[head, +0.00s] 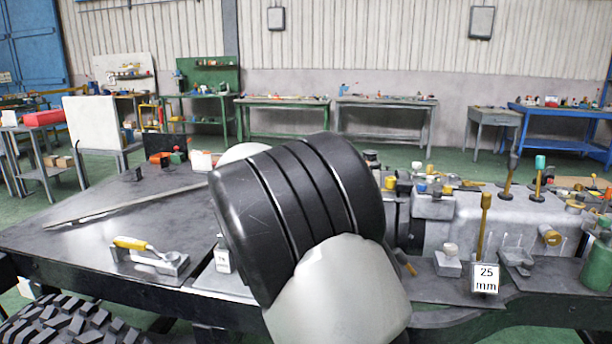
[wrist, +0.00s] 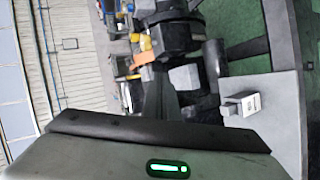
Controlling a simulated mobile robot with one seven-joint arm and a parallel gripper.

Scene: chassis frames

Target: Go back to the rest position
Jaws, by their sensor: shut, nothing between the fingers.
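My gripper (wrist: 158,132) shows at the bottom of the wrist view as a grey housing with a lit green indicator and a dark front edge. It is shut and nothing is seen held in it. Its separate fingertips cannot be made out. In the head view, my black and light-grey arm links stand large in the middle, in front of the bench, and my gripper is hidden there. The wrist view is turned on its side.
A dark chassis frame (head: 60,240) spans the foreground. A yellow-handled tool (head: 140,246) lies in a holder left of my arm. A grey engine block (head: 470,225), upright tools and a "25 mm" sign (head: 486,278) stand right. A tyre (head: 70,322) is lower left. Workbenches line the wall.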

